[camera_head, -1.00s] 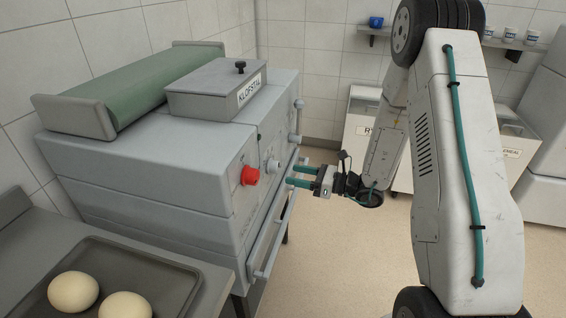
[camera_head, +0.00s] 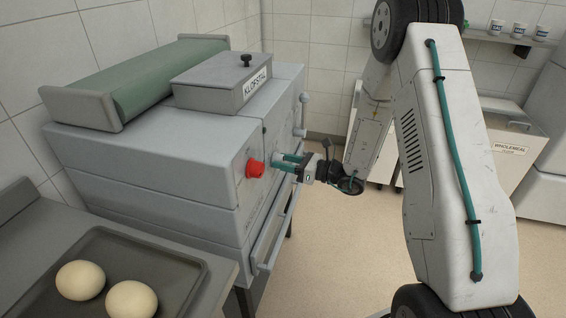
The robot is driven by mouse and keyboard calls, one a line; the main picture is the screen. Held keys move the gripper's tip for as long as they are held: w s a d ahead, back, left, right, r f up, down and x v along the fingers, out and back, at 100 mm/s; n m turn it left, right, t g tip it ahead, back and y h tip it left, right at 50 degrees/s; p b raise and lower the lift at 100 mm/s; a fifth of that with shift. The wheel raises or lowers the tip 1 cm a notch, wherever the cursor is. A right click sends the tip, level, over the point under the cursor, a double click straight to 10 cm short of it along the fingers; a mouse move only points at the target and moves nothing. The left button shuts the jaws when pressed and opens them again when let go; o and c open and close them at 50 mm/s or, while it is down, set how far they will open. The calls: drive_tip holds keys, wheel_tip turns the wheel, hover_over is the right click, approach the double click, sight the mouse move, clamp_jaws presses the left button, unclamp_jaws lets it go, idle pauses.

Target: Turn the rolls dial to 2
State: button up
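A grey machine (camera_head: 150,165) with a box on top labelled "KLOFSTAL" stands at the left. On its front face are a red knob (camera_head: 255,168) and, just right of it, a small grey dial (camera_head: 276,159). My gripper (camera_head: 282,162) reaches in from the right at the grey dial. Its two teal fingers are apart, with their tips at the dial and partly covering it. I cannot tell whether they touch it. The dial's markings and pointer are too small to read, and no "rolls" label is legible.
A long handle bar (camera_head: 272,238) runs along the machine's lower front, and a small lever (camera_head: 303,112) stands at its far corner. A dark tray (camera_head: 180,268) with dough balls is at the lower left. A bin labelled "WHOLEMEAL" (camera_head: 510,149) stands at the right. The floor between is clear.

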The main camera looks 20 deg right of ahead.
drive_tip(key=shift+w+d, duration=0.1)
drive_tip(key=c, duration=0.4)
drive_tip(key=shift+r+n, duration=0.1)
drive_tip(key=shift+n, duration=0.2)
drive_tip(key=n, duration=0.3)
drive_tip(key=shift+n, duration=0.3)
drive_tip(key=shift+n+y, duration=0.3)
drive_tip(key=shift+n, duration=2)
drive_tip(key=shift+w, duration=0.1)
